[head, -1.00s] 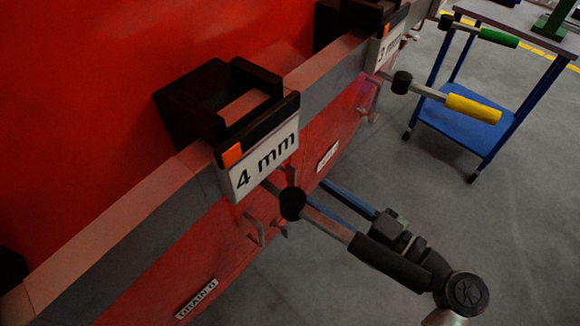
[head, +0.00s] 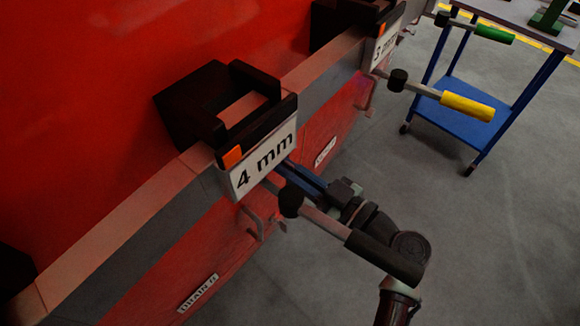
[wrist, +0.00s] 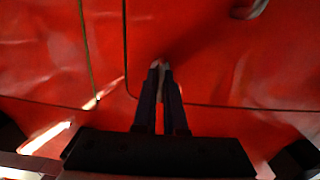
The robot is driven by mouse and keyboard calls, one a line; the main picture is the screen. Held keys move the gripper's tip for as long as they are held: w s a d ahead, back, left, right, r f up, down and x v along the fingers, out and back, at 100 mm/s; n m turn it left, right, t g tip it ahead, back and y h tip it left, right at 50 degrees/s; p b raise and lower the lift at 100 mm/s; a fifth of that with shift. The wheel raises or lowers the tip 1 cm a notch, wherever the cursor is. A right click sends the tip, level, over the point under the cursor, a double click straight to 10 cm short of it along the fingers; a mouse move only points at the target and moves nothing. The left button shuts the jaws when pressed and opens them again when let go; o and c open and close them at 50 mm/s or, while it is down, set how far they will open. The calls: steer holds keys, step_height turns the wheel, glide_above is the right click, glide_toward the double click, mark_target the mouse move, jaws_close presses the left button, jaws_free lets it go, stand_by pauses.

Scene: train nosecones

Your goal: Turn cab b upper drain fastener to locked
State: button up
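My gripper shows in the head view (head: 290,172) with its blue fingers pointing at the red train side, the tips hidden behind the 4 mm sign. In the wrist view the two dark fingers (wrist: 161,68) lie close together with their tips close to the red panel (wrist: 195,50). A pale sliver shows between them; I cannot tell whether it is held. The "DRAIN B" label (head: 198,293) is on the lower panel in the head view. I cannot make out the upper drain fastener; it may be hidden by the fingers or the sign.
A black-handled tool (head: 385,257) sticks out below the 4 mm sign (head: 265,160), close in front of my gripper. A yellow-handled tool (head: 467,105) is by the 3 mm sign. Hook-like handles (head: 262,228) stand out from the panel. A blue trolley (head: 455,112) stands at right.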

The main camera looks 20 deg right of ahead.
jaws_close()
steer(key=m, duration=0.4)
steer(key=shift+m, duration=0.4)
steer(key=m+p, duration=0.1)
steer(key=m, duration=0.3)
steer(key=shift+w+d+m, duration=0.1)
steer(key=shift+d+m, duration=0.05)
steer(key=shift+m, duration=0.15)
steer(key=m+p, duration=0.2)
steer(key=m, duration=0.2)
steer(key=shift+d, duration=0.1)
steer(key=shift+f+m+p, duration=0.2)
steer(key=shift+m+p, duration=0.75)
steer(key=shift+m, duration=1.25)
steer(key=o, duration=0.6)
jaws_free()
